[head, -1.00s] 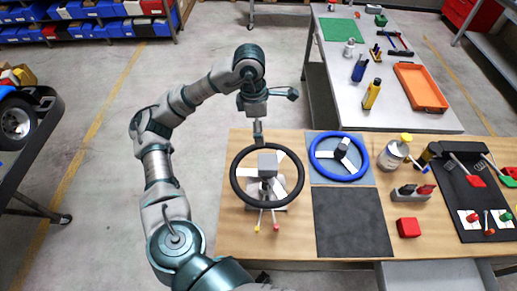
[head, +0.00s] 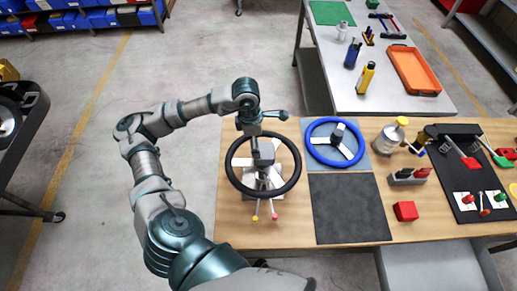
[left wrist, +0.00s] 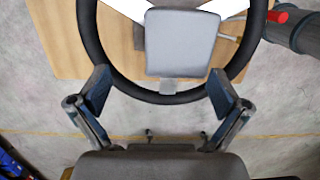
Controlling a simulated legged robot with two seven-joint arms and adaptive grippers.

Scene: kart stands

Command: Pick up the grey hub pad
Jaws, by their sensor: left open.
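The grey hub pad (left wrist: 182,43) is a rounded square block at the centre of the black steering wheel (left wrist: 92,45) in the left wrist view. In the head view the pad (head: 265,158) is partly covered by my left gripper (head: 258,138). The black wheel (head: 232,176) stands on a pale stand at the left of the wooden table. My right gripper is not in view.
A blue wheel (head: 314,151) lies on a grey-blue mat right of the black wheel. A dark mat (head: 348,210), a red block (head: 405,210) and a can (head: 386,142) are further right. Two thin levers (head: 275,212) stick out below the black wheel.

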